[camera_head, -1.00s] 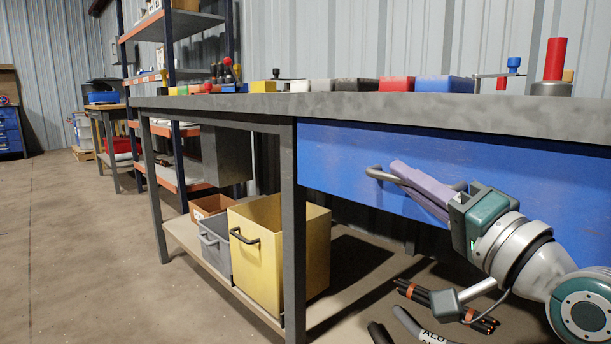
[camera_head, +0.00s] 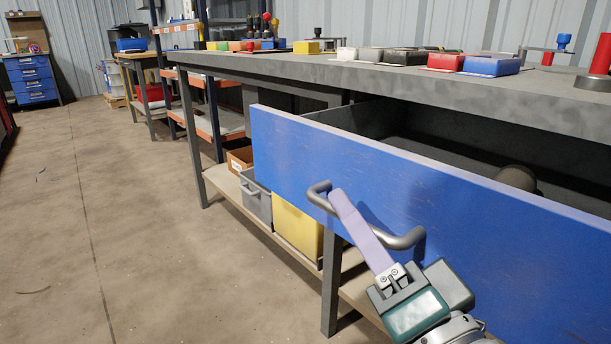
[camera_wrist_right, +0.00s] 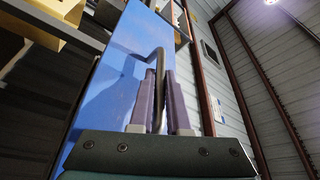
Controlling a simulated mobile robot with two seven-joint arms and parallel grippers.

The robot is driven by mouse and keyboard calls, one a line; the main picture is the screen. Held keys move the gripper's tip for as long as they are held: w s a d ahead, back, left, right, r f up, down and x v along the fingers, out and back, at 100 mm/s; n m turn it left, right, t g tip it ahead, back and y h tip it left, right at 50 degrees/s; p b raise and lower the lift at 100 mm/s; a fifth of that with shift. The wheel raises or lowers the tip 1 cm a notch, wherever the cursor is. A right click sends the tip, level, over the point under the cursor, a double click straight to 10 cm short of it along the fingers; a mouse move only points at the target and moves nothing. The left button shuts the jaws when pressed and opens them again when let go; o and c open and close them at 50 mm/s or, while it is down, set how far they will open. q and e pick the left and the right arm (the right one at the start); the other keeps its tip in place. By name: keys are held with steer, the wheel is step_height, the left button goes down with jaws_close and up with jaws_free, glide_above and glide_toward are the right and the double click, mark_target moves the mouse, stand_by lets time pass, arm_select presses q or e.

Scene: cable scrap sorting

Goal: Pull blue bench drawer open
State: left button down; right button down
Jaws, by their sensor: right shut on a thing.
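The blue bench drawer (camera_head: 285,157) stands pulled out from under the grey workbench (camera_head: 390,75), with its dark inside showing behind the front panel. Its grey bar handle (camera_head: 405,240) is on the front panel. My right gripper (camera_head: 350,212) has its purple fingers at the handle. In the right wrist view the handle (camera_wrist_right: 158,62) runs between the two fingers (camera_wrist_right: 160,105), and the gripper is shut on it. The blue front (camera_wrist_right: 110,75) also shows there. My left gripper is not in view.
A rounded dark object (camera_head: 517,178) lies in the drawer. Small coloured trays (camera_head: 492,66) stand on the bench top. A grey bin (camera_head: 256,198) and a yellow bin (camera_head: 297,228) stand on the lower shelf.

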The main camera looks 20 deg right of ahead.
steer(key=shift+s+a+r, duration=0.1)
steer(key=shift+s+a, duration=0.2)
steer(key=shift+a, duration=0.4)
steer(key=shift+s+a+f, duration=0.1)
steer(key=shift+s+a, duration=0.15)
steer(key=shift+a, duration=0.45)
steer(key=shift+s+a+r, duration=0.1)
steer(key=shift+s+a, duration=0.2)
steer(key=shift+a, duration=0.4)
steer(key=c, duration=0.9)
jaws_free()
steer(key=p+v, duration=0.1)
steer(key=v, duration=0.9)
